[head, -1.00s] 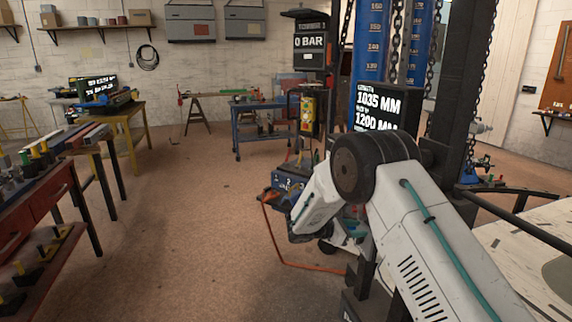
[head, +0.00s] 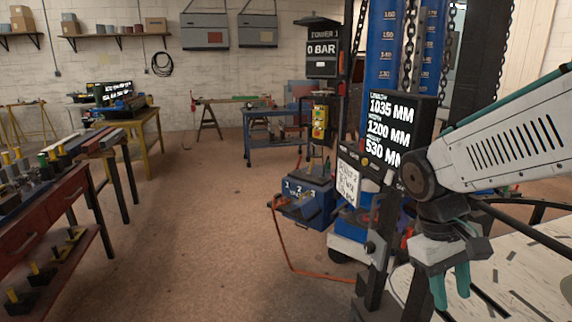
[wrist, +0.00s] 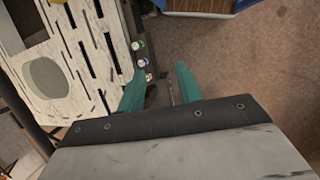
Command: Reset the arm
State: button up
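My gripper (head: 452,288) hangs at the lower right of the head view with its teal fingers pointing down. The fingers stand apart, with nothing seen between them. My white arm link reaches in from the right edge to a dark joint above the gripper. In the wrist view my gripper (wrist: 158,84) also shows two separated teal fingers, with floor and the edge of a pale slotted table (wrist: 88,95) beyond them.
The pale slotted table (head: 530,268) lies beside and behind the gripper. A display reading 1035 MM (head: 390,122) and a blue column (head: 385,45) with chains stand close by. A red workbench (head: 45,225) is at left. Open floor (head: 200,240) lies between. An orange hose (head: 290,262) crosses it.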

jog(key=s+a+r+m+t+y, duration=0.1)
jog(key=s+r+m+t+y, duration=0.1)
jog(key=s, duration=0.9)
jog(key=shift+s+r+m+t+y, duration=0.2)
jog(key=shift+r+m+t+y, duration=0.25)
jog(key=shift+r+t, duration=0.65)
jog(key=shift+r, duration=0.15)
jog(key=shift+o, duration=0.2)
jog(key=shift+s+g, duration=0.1)
jog(key=shift+g, duration=0.2)
dwell(0.5)
